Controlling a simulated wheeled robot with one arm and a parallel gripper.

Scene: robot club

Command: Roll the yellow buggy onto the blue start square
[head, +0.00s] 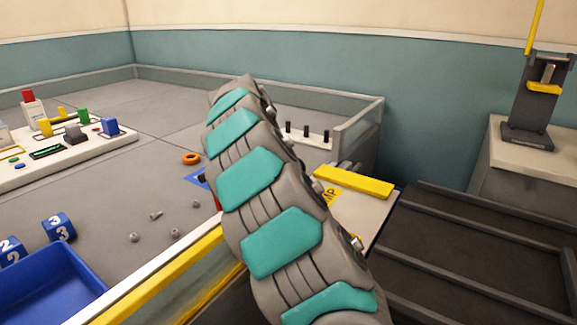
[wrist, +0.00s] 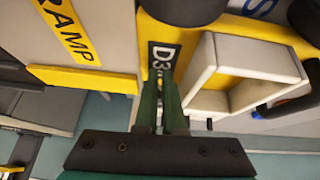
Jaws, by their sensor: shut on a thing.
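The yellow buggy (wrist: 152,32) fills the upper middle of the wrist view, with dark wheels, a pale open box on top and a "D3" plate. My gripper (wrist: 161,88) has its green fingers shut on the buggy at the plate end. In the head view my arm hides the gripper and nearly all of the buggy. A blue patch, apparently the blue start square (head: 193,178), shows just left of my arm in the head view; most of it is hidden. I cannot tell how far the buggy overlaps it.
The ramp (head: 372,212) with its yellow bar (head: 353,181) lies right of my arm. An orange ring (head: 191,158), several small metal parts, numbered blue blocks (head: 59,227) and a blue tray (head: 50,285) are left. A yellow-edged rail (head: 165,280) runs along the front.

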